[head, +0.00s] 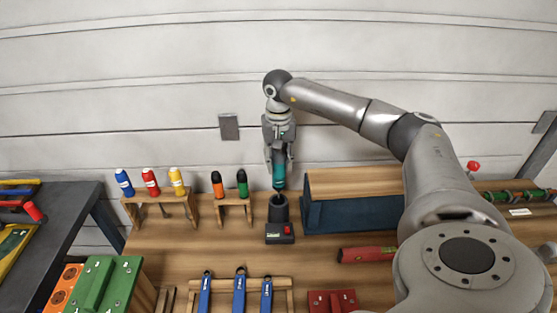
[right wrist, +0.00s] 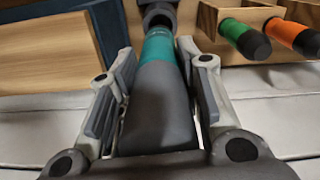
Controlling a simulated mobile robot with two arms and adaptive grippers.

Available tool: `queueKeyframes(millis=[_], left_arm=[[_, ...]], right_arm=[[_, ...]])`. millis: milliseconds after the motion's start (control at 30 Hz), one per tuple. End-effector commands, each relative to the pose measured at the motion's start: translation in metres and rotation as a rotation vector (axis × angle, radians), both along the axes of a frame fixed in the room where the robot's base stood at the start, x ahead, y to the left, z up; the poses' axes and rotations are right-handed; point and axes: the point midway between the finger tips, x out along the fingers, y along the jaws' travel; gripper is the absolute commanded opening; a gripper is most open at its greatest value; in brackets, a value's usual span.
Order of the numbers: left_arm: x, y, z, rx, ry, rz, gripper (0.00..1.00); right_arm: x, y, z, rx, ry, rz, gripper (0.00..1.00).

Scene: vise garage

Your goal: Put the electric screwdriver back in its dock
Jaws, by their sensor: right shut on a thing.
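The electric screwdriver (head: 279,172), teal with a dark grey handle, is held upright in my right gripper (head: 278,158). My right gripper is shut on it; in the right wrist view the fingers (right wrist: 155,95) lie on both sides of the grey part of the screwdriver (right wrist: 160,55). The dock (head: 278,210), a dark cup on a black base with a red button, stands on the bench directly below. The tool's lower end is at or just above the cup's mouth; I cannot tell whether it is inside. The dock's cup also shows in the right wrist view (right wrist: 158,14). My left gripper is not in view.
A rack with orange and green screwdrivers (head: 230,205) stands close left of the dock. A blue-fronted wooden box (head: 335,216) stands close right. Wrenches (head: 239,291) lie in a rack in front. A red tool (head: 366,254) lies right of the dock.

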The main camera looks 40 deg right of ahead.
Motion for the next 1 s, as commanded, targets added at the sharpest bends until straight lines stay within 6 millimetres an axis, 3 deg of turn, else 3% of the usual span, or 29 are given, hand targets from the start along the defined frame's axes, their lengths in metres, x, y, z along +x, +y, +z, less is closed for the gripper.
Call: queueKeyframes(millis=[433,1000], left_arm=[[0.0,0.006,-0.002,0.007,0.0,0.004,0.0],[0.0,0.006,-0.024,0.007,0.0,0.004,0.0]], right_arm=[[0.001,0.001,-0.003,0.0,-0.001,0.0,0.08],[0.001,0.001,-0.036,0.0,-0.001,0.0,0.08]])
